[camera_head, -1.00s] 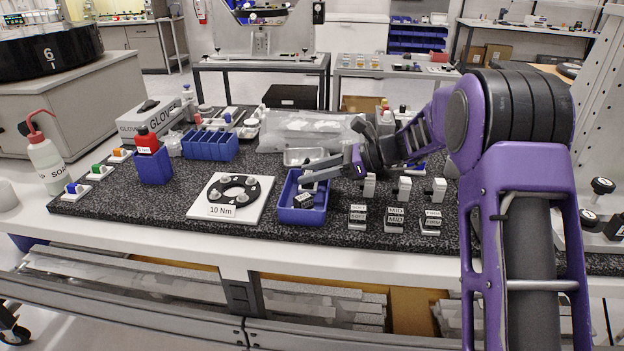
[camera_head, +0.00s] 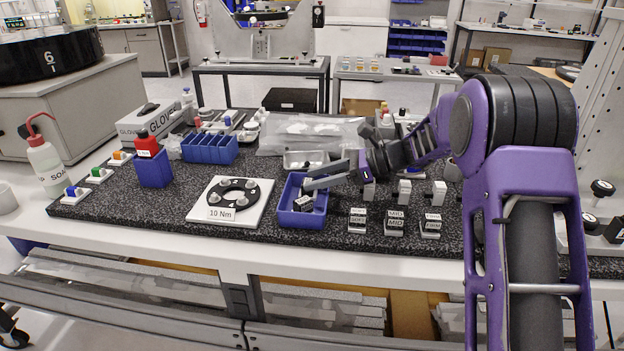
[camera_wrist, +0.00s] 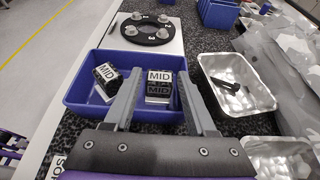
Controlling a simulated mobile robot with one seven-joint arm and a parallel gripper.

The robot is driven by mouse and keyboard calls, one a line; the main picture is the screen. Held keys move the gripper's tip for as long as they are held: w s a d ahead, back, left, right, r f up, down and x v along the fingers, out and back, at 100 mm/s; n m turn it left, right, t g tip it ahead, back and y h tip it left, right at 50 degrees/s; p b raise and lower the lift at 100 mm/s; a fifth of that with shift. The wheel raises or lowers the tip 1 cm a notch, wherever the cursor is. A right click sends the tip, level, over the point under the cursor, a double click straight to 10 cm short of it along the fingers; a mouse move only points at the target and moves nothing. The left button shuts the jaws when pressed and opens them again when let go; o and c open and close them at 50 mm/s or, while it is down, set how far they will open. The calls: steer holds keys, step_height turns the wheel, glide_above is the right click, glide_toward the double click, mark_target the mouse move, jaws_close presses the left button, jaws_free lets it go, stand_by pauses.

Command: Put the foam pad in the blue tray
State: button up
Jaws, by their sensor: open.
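The blue tray (camera_head: 284,208) sits at the front middle of the bench. In the wrist view, the tray (camera_wrist: 80,103) holds two small dark blocks with white MID labels. The left block (camera_wrist: 105,77) is tilted; the right block (camera_wrist: 158,86) shows between my fingers. I cannot tell for sure which is the foam pad. My gripper (camera_wrist: 160,76) is open, one finger on each side of the right block in the picture; contact cannot be made out. In the head view my gripper (camera_head: 305,180) reaches over the tray from the right.
Labelled stacks (camera_head: 395,222) stand right of the tray. A white plate with a black ring (camera_head: 238,193) is left of it. A metal pan (camera_wrist: 235,84) lies close to the tray's right. Blue bins (camera_head: 210,148) stand behind. The bench front edge is near the tray.

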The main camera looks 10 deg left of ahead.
steer(key=p+v, duration=0.1)
steer(key=v, duration=0.9)
steer(key=shift+d, duration=0.2)
steer(key=shift+a+r, duration=0.1)
